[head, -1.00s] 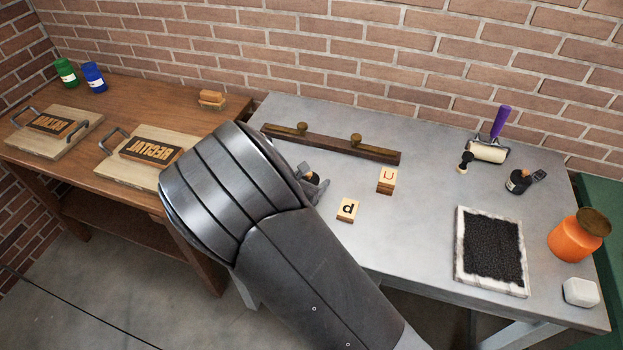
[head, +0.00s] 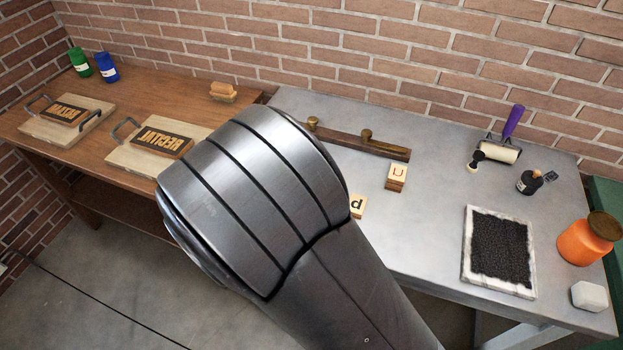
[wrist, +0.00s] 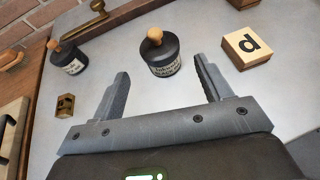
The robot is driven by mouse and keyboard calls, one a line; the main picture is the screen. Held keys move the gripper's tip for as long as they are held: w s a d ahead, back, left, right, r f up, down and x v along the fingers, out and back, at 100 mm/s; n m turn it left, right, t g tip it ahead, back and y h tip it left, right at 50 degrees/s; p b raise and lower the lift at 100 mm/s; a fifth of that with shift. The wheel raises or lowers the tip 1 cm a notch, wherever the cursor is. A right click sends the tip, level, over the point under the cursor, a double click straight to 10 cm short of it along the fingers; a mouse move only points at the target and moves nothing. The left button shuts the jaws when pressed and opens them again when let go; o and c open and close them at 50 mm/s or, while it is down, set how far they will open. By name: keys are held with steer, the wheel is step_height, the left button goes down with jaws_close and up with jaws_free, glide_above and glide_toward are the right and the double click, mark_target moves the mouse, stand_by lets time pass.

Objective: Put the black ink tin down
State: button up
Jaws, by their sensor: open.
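In the wrist view a black tin (wrist: 164,60) with a pale label and a round wooden knob stands upright on the grey metal table (wrist: 220,105). My gripper (wrist: 161,68) is open, with one finger on each side of the tin's place in the picture. The tin lies beyond the fingertips, with grey table showing between it and both fingers. Nothing is held. In the head view my arm hides both the gripper and this tin.
Another black container (wrist: 68,58) with a wooden knob stands to the left. An inked slab (head: 499,252) and orange jar (head: 588,238) occupy the table's right.

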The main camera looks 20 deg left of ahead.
steer(key=shift+v, duration=1)
steer(key=d+r+m+g+h, duration=0.1)
steer(key=d+r+m+g, duration=0.35)
steer(key=d+m, duration=0.65)
steer(key=d+r+m+g+h, duration=0.1)
steer(key=d+r+m+g, duration=0.45)
steer(key=d, duration=0.95)
steer(key=s+d+r+m+t+y, duration=0.2)
steer(key=s+d+r+m+y, duration=0.2)
steer(key=s+d+r+m, duration=0.5)
steer(key=s+d+m, duration=0.2)
steer(key=m, duration=0.4)
steer(key=shift+r+y, duration=0.2)
steer(key=shift+y, duration=0.1)
steer(key=shift+o, duration=0.4)
steer(key=shift+s+r+m+t, duration=0.35)
steer(key=shift+s+m, duration=0.25)
steer(key=shift+m, duration=0.35)
